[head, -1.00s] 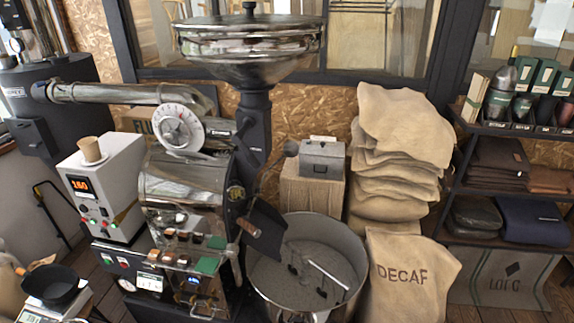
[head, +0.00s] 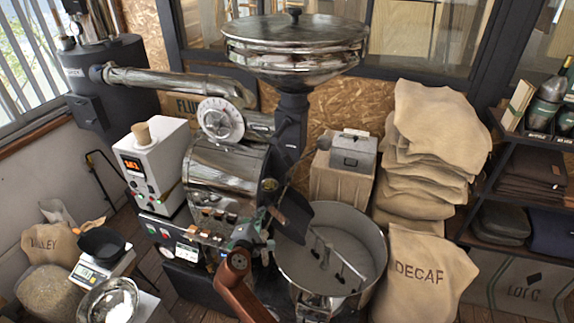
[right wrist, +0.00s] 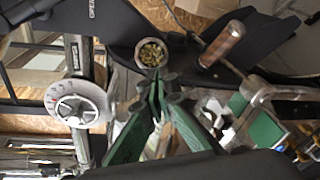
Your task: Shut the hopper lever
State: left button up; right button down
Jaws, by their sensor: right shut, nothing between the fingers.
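The metal hopper (head: 295,48) sits on a dark neck (head: 291,120) at the back of the roaster. The word OPEN shows on a dark part (right wrist: 92,10) in the right wrist view. I cannot make out the hopper lever for certain. A wood-gripped handle (right wrist: 222,45) stands beside a dark plate, right of my fingertips. My right gripper (right wrist: 160,85) has green fingers, shut and empty, just below a round opening with greenish beans (right wrist: 151,53). In the head view this gripper (head: 249,234) is in front of the roaster drum (head: 225,165). My left gripper is out of view.
A round cooling bin (head: 372,225) stands right of my right gripper. The dial (head: 220,119) and a white control box (head: 155,165) are to its left. Sacks (head: 432,150) and a shelf (head: 515,245) stand right. A scale with a black pan (head: 100,243) is at lower left.

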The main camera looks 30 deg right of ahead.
aim_at(282, 150)
notch_tip(282, 150, up, 12)
jog(key=h, duration=0.2)
jog(key=w+d+r+p, duration=0.2)
jog(key=d+p, duration=0.3)
jog(key=d, duration=0.4)
jog(key=shift+w+d+h+p, duration=0.3)
jog(key=shift+w+p, duration=0.1)
jog(key=shift+w, duration=0.45)
